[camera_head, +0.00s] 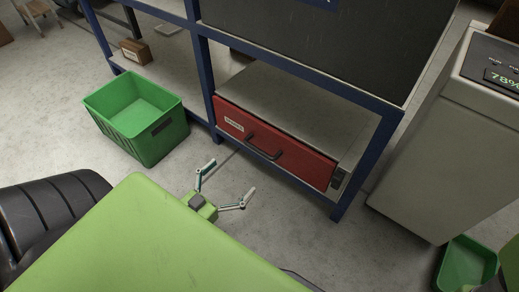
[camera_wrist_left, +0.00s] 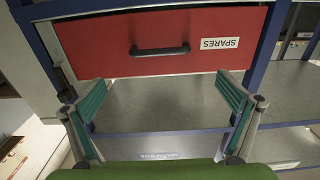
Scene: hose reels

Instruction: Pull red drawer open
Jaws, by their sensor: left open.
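The red drawer (camera_head: 290,152) sits low in the blue-framed rack, with a white label and a dark bar handle (camera_head: 262,149) on its front. Its front looks about level with the frame, so it appears shut. In the left wrist view the drawer front (camera_wrist_left: 90,45) appears upside down, with the label reading SPARES (camera_wrist_left: 219,43) and the handle (camera_wrist_left: 160,51) near the top middle. My left gripper (camera_head: 230,178) is open and empty in front of the drawer, apart from the handle. Its two spread fingers (camera_wrist_left: 163,92) frame the lower part of the wrist view. My right gripper is out of view.
A green crate (camera_head: 118,137) stands on the floor left of the drawer. A grey cabinet (camera_head: 440,130) with a display stands to the right, a green bin (camera_head: 468,265) by its foot. A rack post (camera_head: 365,170) borders the drawer's right side. Floor before the drawer is clear.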

